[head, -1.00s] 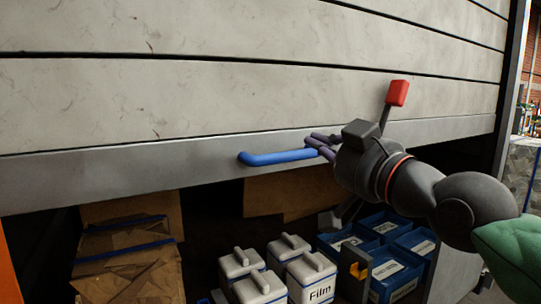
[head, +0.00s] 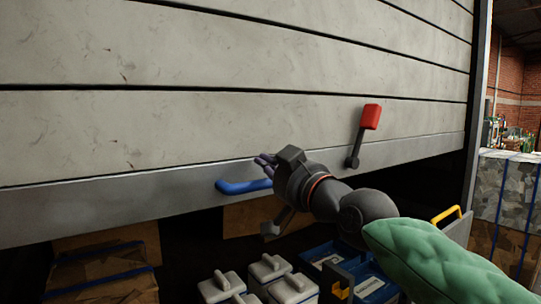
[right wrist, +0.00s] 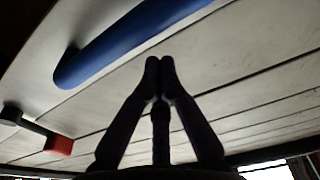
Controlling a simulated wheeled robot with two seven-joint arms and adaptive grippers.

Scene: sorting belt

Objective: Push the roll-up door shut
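The roll-up door (head: 230,110) has pale horizontal slats and a grey metal bottom rail; it hangs partly down, with a dark opening below. A blue bar handle (head: 240,187) is on the bottom rail. A lever with a red grip (head: 371,116) is on the door to the right. My right gripper (head: 264,160) is in front of the rail, just above the handle's right part in the head view. In the right wrist view its fingertips (right wrist: 160,66) meet with nothing between them, and the handle (right wrist: 130,42) is beyond to the upper left. My left gripper is out of view.
Below the door are white lidded containers (head: 268,268), brown cardboard boxes (head: 103,270) and blue bins (head: 318,254). A door post (head: 478,110) stands at the right, with a wrapped stack (head: 503,195) beyond it.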

